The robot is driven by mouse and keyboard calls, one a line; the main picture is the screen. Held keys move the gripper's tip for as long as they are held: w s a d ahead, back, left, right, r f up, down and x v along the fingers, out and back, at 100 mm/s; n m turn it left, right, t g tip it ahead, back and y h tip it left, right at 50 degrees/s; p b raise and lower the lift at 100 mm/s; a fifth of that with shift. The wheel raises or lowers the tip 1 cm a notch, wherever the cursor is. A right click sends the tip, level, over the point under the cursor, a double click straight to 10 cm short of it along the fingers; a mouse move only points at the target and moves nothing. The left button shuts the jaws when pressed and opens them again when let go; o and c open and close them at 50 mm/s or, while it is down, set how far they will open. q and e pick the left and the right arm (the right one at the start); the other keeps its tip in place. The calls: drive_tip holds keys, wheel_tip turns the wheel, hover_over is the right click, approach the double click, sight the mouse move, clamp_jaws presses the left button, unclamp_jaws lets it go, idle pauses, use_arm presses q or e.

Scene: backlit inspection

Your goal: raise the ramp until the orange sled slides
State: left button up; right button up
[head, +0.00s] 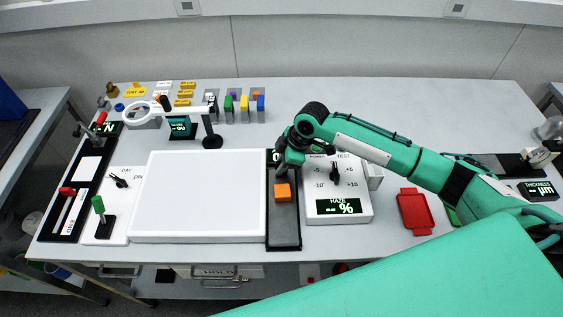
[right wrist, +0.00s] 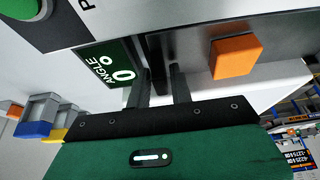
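The dark ramp (head: 285,232) lies flat on the bench between a white panel and the haze meter. The orange sled (head: 282,192) rests on it, towards its far part. The sled also shows in the right wrist view (right wrist: 235,57). The angle display (right wrist: 122,70) beside the ramp's far end reads 0 degrees. My right gripper (head: 284,165) is at the ramp's far end, just beyond the sled. In the right wrist view its two fingers (right wrist: 160,88) are apart, close to the ramp's end; whether they touch it is unclear. My left gripper is not in view.
The white light panel (head: 200,195) is left of the ramp. The haze meter (head: 337,190) with its knob is close on the right. A red tray (head: 415,211) lies farther right. A ring lamp (head: 150,112) and several coloured blocks stand behind.

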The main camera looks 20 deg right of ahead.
drive_tip(key=shift+c, duration=0.2)
clamp_jaws()
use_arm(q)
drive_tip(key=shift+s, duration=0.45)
use_arm(e)
drive_tip(key=shift+r, duration=0.1)
